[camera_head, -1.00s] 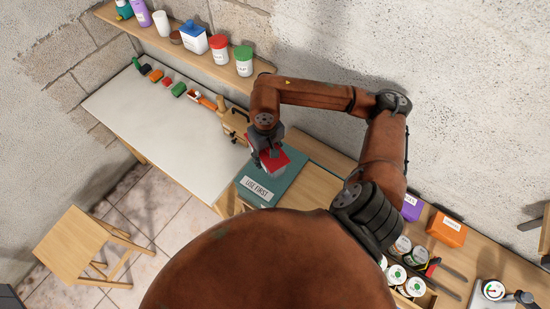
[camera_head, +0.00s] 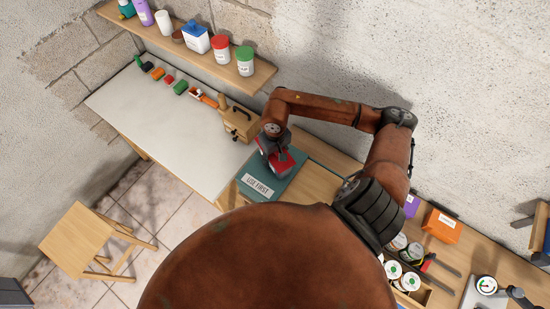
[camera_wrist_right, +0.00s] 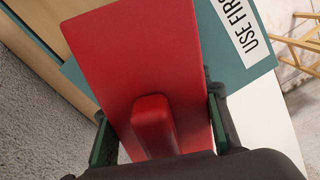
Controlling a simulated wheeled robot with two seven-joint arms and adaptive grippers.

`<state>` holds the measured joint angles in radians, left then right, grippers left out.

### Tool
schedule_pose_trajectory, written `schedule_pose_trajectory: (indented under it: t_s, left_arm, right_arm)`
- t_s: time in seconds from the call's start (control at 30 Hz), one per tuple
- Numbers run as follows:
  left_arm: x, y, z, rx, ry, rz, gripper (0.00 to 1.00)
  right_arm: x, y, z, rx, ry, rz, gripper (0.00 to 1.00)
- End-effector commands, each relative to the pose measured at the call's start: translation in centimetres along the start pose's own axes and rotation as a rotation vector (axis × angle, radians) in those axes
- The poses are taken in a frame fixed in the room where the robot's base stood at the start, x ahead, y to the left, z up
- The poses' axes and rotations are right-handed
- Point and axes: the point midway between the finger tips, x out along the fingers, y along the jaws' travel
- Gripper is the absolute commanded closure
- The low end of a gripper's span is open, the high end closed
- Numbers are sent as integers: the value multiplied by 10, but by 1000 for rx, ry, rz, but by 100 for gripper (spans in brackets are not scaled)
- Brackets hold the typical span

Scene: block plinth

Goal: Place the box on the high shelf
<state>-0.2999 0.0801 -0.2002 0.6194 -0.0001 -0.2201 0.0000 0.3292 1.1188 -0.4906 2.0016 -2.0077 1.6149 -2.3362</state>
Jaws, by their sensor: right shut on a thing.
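The red box (camera_head: 284,163) is at the teal mat (camera_head: 293,174) with a "USE FIRST" label; it also shows in the right wrist view (camera_wrist_right: 120,60). It has a raised red grip on top. My right gripper (camera_head: 275,156) is shut on the red box, one finger on either side in the right wrist view (camera_wrist_right: 158,135). I cannot tell whether the box touches the mat or is slightly above it. The high shelf (camera_head: 261,76) is on the back wall, above and left of the box. My left gripper is not in view.
The shelf holds several bottles and jars, including a green-lidded jar (camera_head: 245,60) near its right end. A wooden block-like tool (camera_head: 238,122) stands between mat and wall. The white worktop (camera_head: 165,115) is mostly clear. An orange box (camera_head: 444,225) stands at right.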

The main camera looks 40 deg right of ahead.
Motion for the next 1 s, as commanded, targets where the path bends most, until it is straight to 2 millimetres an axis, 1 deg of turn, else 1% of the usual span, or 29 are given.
schedule_pose_trajectory:
  t_s: [0.07, 0.1, 0.33, 0.6, 0.73, 0.87, 1.0]
  left_arm:
    - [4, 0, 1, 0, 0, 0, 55]
    - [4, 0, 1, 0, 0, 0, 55]
    - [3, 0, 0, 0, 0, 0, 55]
    - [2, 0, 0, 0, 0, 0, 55]
    - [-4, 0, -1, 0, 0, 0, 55]
    - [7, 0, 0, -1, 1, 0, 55]
    - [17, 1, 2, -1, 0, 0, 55]
  right_arm:
    - [3, 0, 0, 0, 0, 0, 82]
    - [3, 0, 0, 0, -1, 0, 55]
    - [2, 0, 0, 0, 0, 0, 39]
    - [1, 0, 0, 0, 0, 0, 39]
    - [-3, 0, 0, 1, -1, -1, 39]
    - [-22, 0, -2, -1, 6, 1, 39]
    - [-52, 1, -2, -1, 7, 3, 39]
